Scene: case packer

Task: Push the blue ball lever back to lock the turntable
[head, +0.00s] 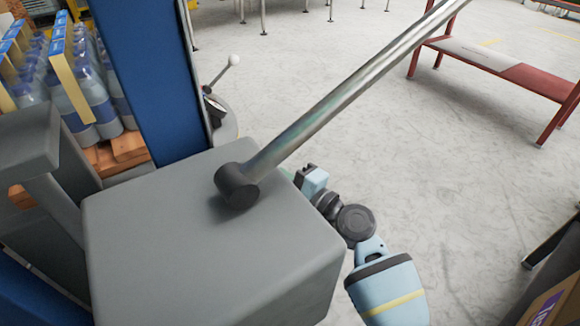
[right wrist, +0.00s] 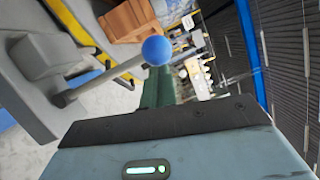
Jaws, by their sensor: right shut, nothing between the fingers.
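The blue ball (right wrist: 156,50) caps a metal lever rod (right wrist: 105,82) in the right wrist view. In the head view the rod (head: 345,95) rises from a dark pivot (head: 238,185) on a grey housing (head: 190,250) and leaves the top edge; its ball is out of that frame. My right gripper (right wrist: 162,82) is shut and empty, its fingers just below the ball in the right wrist picture. I cannot tell whether they touch it. In the head view my right gripper (head: 310,180) is partly hidden behind the housing. My left gripper is not in view. The turntable is not clearly identifiable.
A blue column (head: 150,75) stands behind the housing, with wrapped bottles (head: 95,95) on a wooden pallet (head: 125,148) at left. A smaller white-ball lever (head: 234,60) stands beyond. A red-framed bench (head: 490,60) is at right. The floor between is clear.

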